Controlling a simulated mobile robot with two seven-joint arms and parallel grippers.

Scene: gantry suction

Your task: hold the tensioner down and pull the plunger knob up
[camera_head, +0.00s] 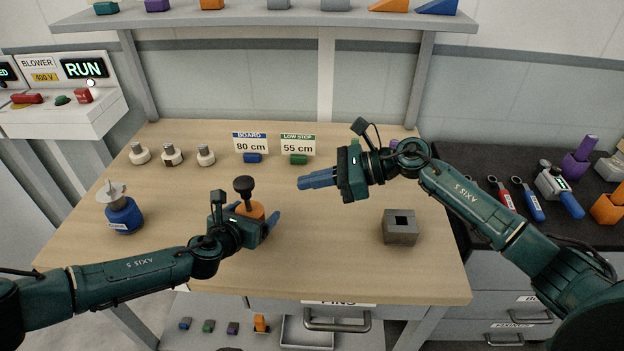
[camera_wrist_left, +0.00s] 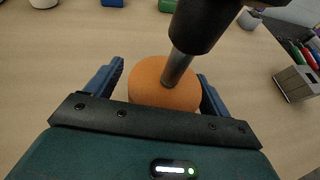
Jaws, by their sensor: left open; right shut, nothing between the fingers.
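An orange round body (camera_head: 256,209), which looks like the tensioner, stands on the wooden table. A black plunger knob (camera_head: 243,185) rises above it on a metal stem (camera_wrist_left: 178,69). My left gripper (camera_head: 254,214) is open, with one blue finger on each side of the orange body. In the left wrist view the orange body (camera_wrist_left: 150,88) sits between the fingers with a gap visible at the left; the black knob (camera_wrist_left: 205,22) leans across the top. My right gripper (camera_head: 301,183) is shut and empty, to the right of the knob and apart from it.
A blue canister (camera_head: 124,216) with a metal top stands at the left. A grey block with a square hole (camera_head: 400,228) stands at the right. Small knobs (camera_head: 172,156) and two signs, 80 cm (camera_head: 251,144) and 55 cm (camera_head: 298,145), line the back. The front middle of the table is clear.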

